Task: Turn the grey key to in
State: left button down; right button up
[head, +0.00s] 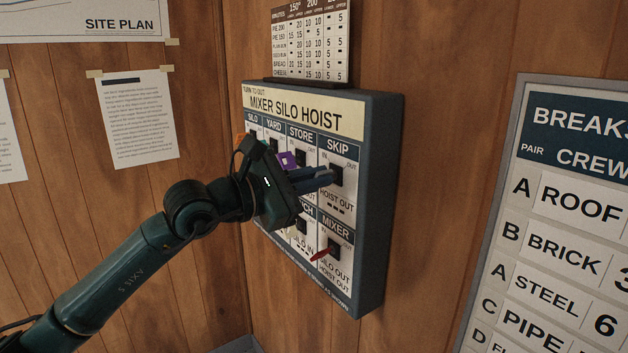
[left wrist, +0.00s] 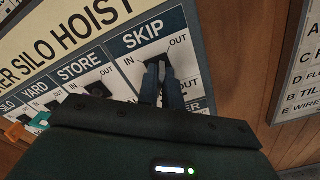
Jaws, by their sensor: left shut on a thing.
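The key panel (head: 374,200), headed MIXER SILO HOIST, is on the wooden wall. My left gripper (head: 328,178) is at the SKIP lock (head: 337,170), top right on the panel, and is shut on the key there. In the left wrist view its two fingers (left wrist: 166,88) reach to the dark SKIP lock plate (left wrist: 152,68), with IN printed on its left and OUT on its right. The fingers hide the grey key, so I cannot tell which way it points. My right gripper is not in view.
A purple key (head: 287,160) is at the STORE lock, just left of my fingers. A red key (head: 322,253) sticks out of the MIXER lock below. My gripper covers part of the lower row. A crew board (head: 570,200) hangs to the right, past bare wall.

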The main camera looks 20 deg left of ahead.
pick_arm(q)
jog(key=n, duration=0.5)
jog(key=n+p, duration=0.1)
jog(key=n, duration=0.4)
jog(key=shift+w+a+r, duration=0.1)
jog(key=shift+r, duration=0.05)
jog(key=n+p, duration=0.2)
jog(key=shift+n, duration=0.4)
jog(key=shift+n+p, duration=0.3)
jog(key=shift+p, duration=0.15)
jog(key=shift+a+n+p, duration=0.1)
jog(key=shift+n+p, duration=0.4)
jog(key=shift+f+n+p, duration=0.2)
jog(key=shift+n+p, duration=0.15)
jog(key=shift+n, duration=0.05)
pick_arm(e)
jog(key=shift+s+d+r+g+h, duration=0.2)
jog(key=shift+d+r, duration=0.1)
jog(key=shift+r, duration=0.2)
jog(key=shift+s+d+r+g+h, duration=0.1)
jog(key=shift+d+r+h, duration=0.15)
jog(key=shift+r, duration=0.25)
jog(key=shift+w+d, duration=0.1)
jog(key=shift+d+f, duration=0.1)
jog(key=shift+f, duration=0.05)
